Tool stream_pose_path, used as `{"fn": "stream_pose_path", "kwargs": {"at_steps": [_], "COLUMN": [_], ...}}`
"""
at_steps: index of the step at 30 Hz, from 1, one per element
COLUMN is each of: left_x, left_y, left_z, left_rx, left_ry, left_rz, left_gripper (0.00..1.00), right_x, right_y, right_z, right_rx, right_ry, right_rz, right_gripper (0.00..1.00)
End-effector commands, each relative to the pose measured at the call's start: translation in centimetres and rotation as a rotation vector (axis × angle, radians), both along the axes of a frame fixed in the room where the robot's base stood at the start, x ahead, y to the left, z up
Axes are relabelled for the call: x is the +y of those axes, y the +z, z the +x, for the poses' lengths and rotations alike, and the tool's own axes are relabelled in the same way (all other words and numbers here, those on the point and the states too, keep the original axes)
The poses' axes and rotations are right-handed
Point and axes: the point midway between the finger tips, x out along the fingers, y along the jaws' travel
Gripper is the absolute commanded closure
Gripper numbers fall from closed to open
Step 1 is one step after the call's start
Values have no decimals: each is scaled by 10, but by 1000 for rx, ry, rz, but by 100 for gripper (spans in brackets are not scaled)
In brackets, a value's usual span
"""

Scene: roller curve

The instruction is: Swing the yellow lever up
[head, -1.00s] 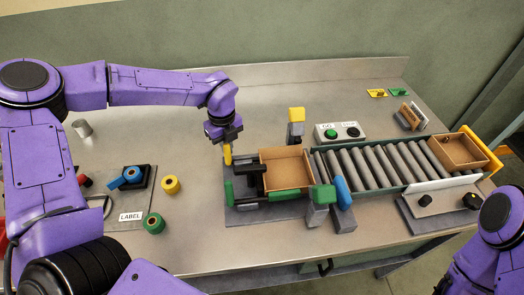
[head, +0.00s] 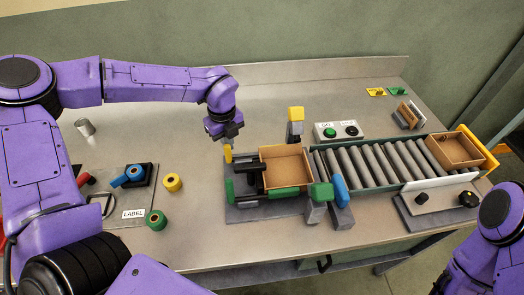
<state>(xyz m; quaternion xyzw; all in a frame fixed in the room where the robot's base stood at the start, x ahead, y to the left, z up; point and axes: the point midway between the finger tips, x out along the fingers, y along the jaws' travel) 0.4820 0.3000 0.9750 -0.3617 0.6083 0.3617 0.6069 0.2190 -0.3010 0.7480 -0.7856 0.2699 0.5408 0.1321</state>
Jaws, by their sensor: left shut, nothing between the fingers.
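An upright yellow handle (head: 228,154), which looks like the lever, stands at the back left corner of the grey fixture plate (head: 262,212). My left gripper (head: 226,139) is just above and behind its top. It is shut and empty. I cannot tell whether it touches the handle.
The roller conveyor (head: 370,165) runs right from the box to another box (head: 454,151) and a yellow end bar (head: 477,147). A button panel (head: 340,132) stands behind it. Tape rolls, such as a yellow one (head: 173,182), lie at left. The back middle is clear.

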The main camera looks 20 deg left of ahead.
Motion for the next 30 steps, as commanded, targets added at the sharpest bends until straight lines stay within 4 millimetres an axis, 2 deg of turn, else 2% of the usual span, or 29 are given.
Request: {"fn": "stream_pose_path", "kwargs": {"at_steps": [15, 30], "left_x": [-8, -8], "left_y": [11, 10], "left_z": [-13, -13], "left_rx": [-1, -1], "left_ry": [-1, 0], "left_rz": [0, 0], "left_gripper": [100, 100], "right_x": [0, 0], "right_y": [7, 7], "right_z": [0, 0], "right_rx": [0, 0], "right_ry": [0, 0], "right_rz": [0, 0], "right_gripper": [57, 57]}}
